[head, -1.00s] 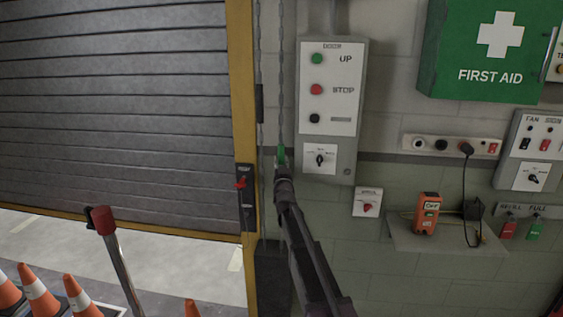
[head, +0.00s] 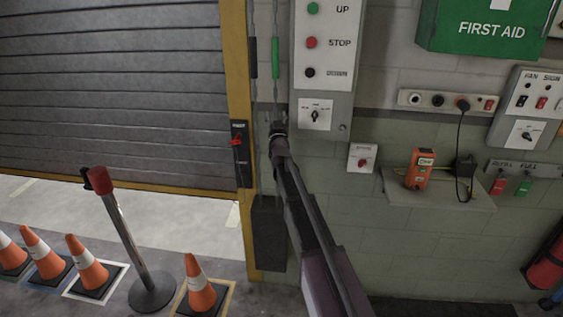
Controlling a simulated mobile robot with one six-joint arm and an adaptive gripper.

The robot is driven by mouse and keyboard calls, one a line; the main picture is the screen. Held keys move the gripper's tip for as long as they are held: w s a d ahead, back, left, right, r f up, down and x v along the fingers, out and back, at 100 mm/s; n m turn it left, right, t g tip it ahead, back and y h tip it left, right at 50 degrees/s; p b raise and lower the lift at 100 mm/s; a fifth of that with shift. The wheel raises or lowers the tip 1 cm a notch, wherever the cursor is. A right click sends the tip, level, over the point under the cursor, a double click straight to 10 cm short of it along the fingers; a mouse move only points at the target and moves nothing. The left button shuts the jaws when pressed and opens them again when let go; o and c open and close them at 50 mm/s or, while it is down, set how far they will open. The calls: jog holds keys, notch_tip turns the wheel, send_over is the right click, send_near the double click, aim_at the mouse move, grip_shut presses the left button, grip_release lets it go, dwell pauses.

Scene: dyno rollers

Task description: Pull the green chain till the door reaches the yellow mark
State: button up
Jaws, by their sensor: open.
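The green sleeve (head: 275,58) on the chain hangs just left of the control box, right of the door frame. My gripper (head: 278,128) is open below the green sleeve, close to the chain line and apart from the sleeve. Its fingers are small and dark, and whether the chain runs between them cannot be told. A second chain with a black sleeve (head: 253,57) hangs to the left. The grey roller door (head: 110,95) has its yellow bottom edge above the floor, with a gap under it. I cannot make out a separate yellow mark.
The control box (head: 325,60) stands close right of my gripper. A shelf (head: 440,188) with an orange device juts out at right. A post (head: 130,235) and several cones (head: 199,288) stand on the floor.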

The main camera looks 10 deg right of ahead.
aim_at(276, 58)
jog(key=shift+r+p, duration=10.85)
jog(key=shift+r, duration=0.15)
jog(key=b+v, duration=0.6)
jog(key=v, duration=0.8)
jog(key=s+f+g+y+b, duration=0.1)
jog(key=s+f+g+b, duration=0.1)
jog(key=s+f+g, duration=0.3)
jog(key=s+a+f+n+g+y+b, duration=0.1)
jog(key=s+f+g, duration=0.3)
jog(key=f, duration=0.9)
jog(key=s+f+n+g+y+b, duration=0.1)
jog(key=s+f+g+b, duration=0.1)
jog(key=s+f+g, duration=0.3)
jog(key=shift+s+a+f+g+b, duration=0.25)
jog(key=shift+s+f, duration=0.55)
jog(key=shift+f, duration=1.45)
jog(key=shift+s+d, duration=0.1)
jog(key=s+d+f+g+b, duration=0.1)
jog(key=s+f+g, duration=0.1)
jog(key=s, duration=0.3)
jog(key=s+f+g+b, duration=0.1)
jog(key=s+f+g, duration=0.2)
jog(key=s, duration=0.3)
jog(key=s+d+f+m+g+h+b, duration=0.1)
jog(key=s+f+g, duration=0.1)
jog(key=s, duration=0.4)
jog(key=shift+d+f+g, duration=0.2)
jog(key=shift+d+g, duration=0.1)
jog(key=shift+g, duration=0.25)
